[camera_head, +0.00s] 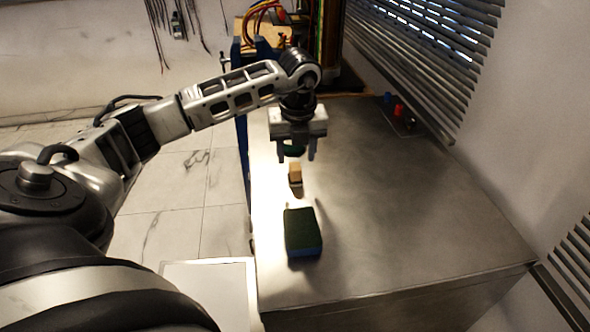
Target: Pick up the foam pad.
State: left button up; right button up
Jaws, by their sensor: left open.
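A foam pad (302,232) with a dark green top and a blue side lies on the metal table (400,215), near its left edge. My left gripper (295,158) points down above the table, farther back than the pad. It is open, with its two fingers apart and nothing seen held between them. A small tan block (296,175) stands just in front of and below the fingers. A green thing (294,150) shows partly behind the fingers; I cannot tell what it is. My right gripper is not in view.
Small red (399,110) and dark blue objects stand at the back right of the table. A rig with cables (265,25) rises behind the table. Slatted blinds (430,45) and a wall bound the right side. The table's middle and right are clear.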

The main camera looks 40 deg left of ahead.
aim_at(295, 166)
pick_arm(q)
jog(key=f, duration=0.3)
jog(key=a+f+p, duration=0.1)
jog(key=f, duration=0.1)
jog(key=shift+w+f, duration=0.1)
jog(key=shift+w, duration=0.2)
grip_shut()
